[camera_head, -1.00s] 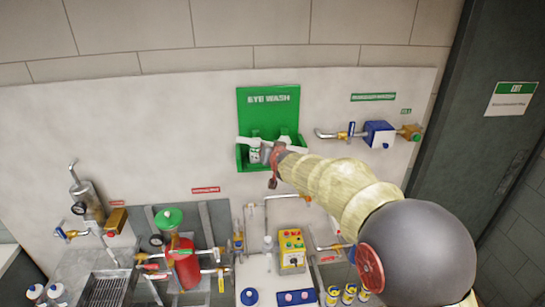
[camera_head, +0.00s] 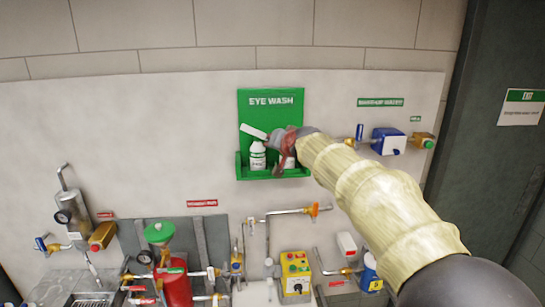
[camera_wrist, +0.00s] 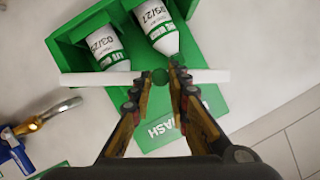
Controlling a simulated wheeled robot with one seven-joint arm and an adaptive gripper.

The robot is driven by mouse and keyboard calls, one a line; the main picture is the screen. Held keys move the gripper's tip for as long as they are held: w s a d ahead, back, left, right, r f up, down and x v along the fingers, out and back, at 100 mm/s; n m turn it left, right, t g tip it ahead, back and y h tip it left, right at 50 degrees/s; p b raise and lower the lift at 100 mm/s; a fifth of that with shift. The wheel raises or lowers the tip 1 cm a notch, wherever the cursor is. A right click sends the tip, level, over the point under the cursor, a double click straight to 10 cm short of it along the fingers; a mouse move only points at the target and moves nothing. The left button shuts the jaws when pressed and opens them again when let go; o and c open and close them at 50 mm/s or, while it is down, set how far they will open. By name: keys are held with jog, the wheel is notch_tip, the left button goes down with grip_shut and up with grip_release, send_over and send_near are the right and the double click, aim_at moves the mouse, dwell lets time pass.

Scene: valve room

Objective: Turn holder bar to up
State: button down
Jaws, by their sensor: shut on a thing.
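The holder bar is a white bar across the front of the green eye wash station (camera_head: 270,110). Its left part (camera_head: 255,132) shows in the head view, tilted with the left end higher; its right part is hidden by my gripper (camera_head: 290,147). In the wrist view the bar (camera_wrist: 90,78) lies across the picture with a round green pivot (camera_wrist: 160,77) at its middle. My gripper (camera_wrist: 160,80) is shut on the bar around this middle. Two white bottles, one (camera_wrist: 106,47) and another (camera_wrist: 158,25), stand in the station's green tray behind the bar.
Right of the station is a wall pipe with a blue valve box (camera_head: 389,141). Below are a red tank (camera_head: 176,288), a yellow button box (camera_head: 296,275) and pipes with an orange valve (camera_head: 314,210). A dark door (camera_head: 495,130) is at the right. The wall above is clear.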

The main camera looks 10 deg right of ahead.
jog(key=d+r+m+t+y+b, duration=0.1)
jog(key=d+r+m+y+b, duration=0.1)
jog(key=d+b, duration=0.4)
jog(key=d+r+m+t+y+b, duration=0.1)
jog(key=d+r+m+y+b, duration=0.1)
jog(key=d+r+m+b, duration=0.3)
jog(key=shift+d+r+m+t+b, duration=0.2)
jog(key=shift+d+m+t+b, duration=0.1)
jog(key=shift+d+m+b, duration=1)
jog(key=shift+a+n, duration=0.15)
jog(key=shift+n, duration=0.15)
jog(key=c, duration=1.9)
grip_release()
jog(key=shift+w, duration=0.1)
jog(key=shift+o, duration=1.1)
jog(key=shift+r, duration=0.15)
